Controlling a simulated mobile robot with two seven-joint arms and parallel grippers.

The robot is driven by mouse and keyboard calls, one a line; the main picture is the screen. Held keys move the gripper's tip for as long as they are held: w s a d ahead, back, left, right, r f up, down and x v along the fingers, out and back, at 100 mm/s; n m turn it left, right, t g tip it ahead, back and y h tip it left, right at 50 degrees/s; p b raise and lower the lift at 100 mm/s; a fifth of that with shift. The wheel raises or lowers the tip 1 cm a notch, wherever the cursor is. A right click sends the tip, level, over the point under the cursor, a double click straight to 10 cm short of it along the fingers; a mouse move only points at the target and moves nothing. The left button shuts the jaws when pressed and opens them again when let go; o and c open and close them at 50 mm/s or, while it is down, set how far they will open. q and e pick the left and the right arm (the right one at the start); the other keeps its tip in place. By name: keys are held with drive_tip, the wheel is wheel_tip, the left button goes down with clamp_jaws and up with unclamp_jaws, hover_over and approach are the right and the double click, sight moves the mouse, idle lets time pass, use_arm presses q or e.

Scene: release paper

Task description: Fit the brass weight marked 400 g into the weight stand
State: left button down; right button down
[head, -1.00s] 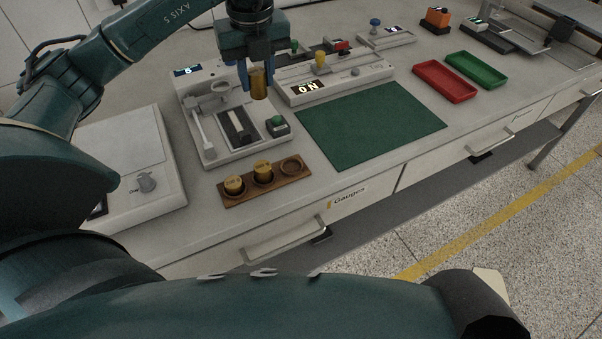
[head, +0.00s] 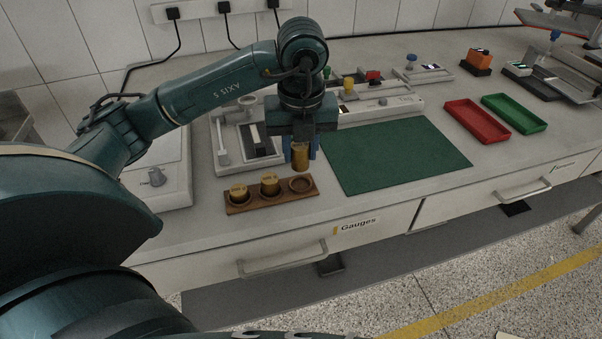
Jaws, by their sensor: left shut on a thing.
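My left gripper (head: 300,146) is shut on a brass weight (head: 300,160), a small upright cylinder. It holds the weight just above and behind the empty right-hand hole of the wooden weight stand (head: 283,204). Whether the weight touches the stand is hard to tell. The mark on the held weight cannot be read. My right gripper is not in view.
A grey device (head: 248,141) stands behind the stand, partly hidden by my gripper. A green mat (head: 395,155) lies to the right. Red (head: 478,121) and green (head: 514,114) trays lie farther right. A white scale (head: 165,178) is at left. The bench's front edge is close.

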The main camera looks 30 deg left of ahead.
sight(300, 169)
use_arm(q)
drive_tip(key=shift+f, duration=2.45)
drive_tip(key=shift+f, duration=0.1)
drive_tip(key=shift+f+b, duration=0.15)
drive_tip(key=shift+b, duration=0.15)
drive_tip(key=c, duration=1.1)
unclamp_jaws()
drive_tip(key=shift+o, duration=0.2)
